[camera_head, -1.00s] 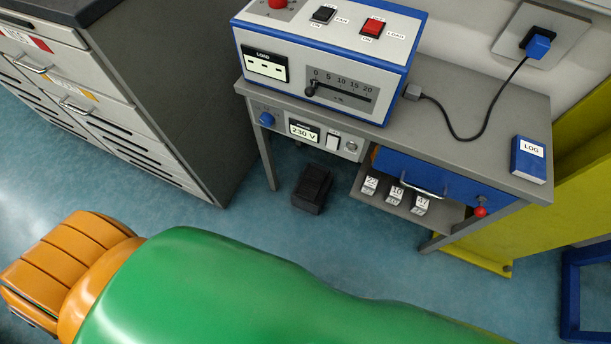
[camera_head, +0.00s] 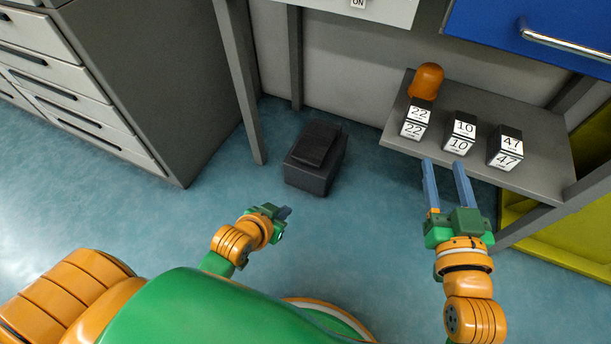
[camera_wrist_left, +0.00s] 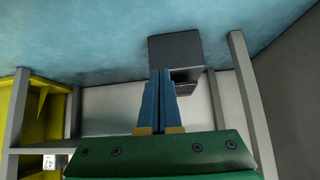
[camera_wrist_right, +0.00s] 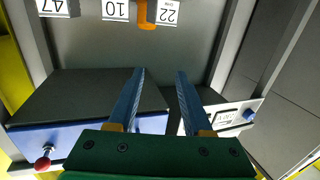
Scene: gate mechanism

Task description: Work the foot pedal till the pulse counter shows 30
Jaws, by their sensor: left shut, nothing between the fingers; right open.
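The black foot pedal (camera_head: 316,158), a dark box with a sloped top plate, stands on the blue floor under the bench. It also shows in the left wrist view (camera_wrist_left: 175,48). My left gripper (camera_head: 285,212) is shut and empty, in front of the pedal and apart from it in the head view. In the left wrist view its closed fingers (camera_wrist_left: 160,72) point toward the pedal, overlapping it in the picture. My right gripper (camera_head: 443,165) is open and empty, in front of the low shelf. No display marked as a pulse counter can be made out now.
Small blocks labelled 22 (camera_head: 416,120), 10 (camera_head: 460,133) and 47 (camera_head: 506,148) stand on the grey shelf (camera_head: 550,180) with an orange dome (camera_head: 426,80). A blue drawer (camera_head: 540,35) is above. A grey cabinet (camera_head: 130,80) is left. The floor before the pedal is clear.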

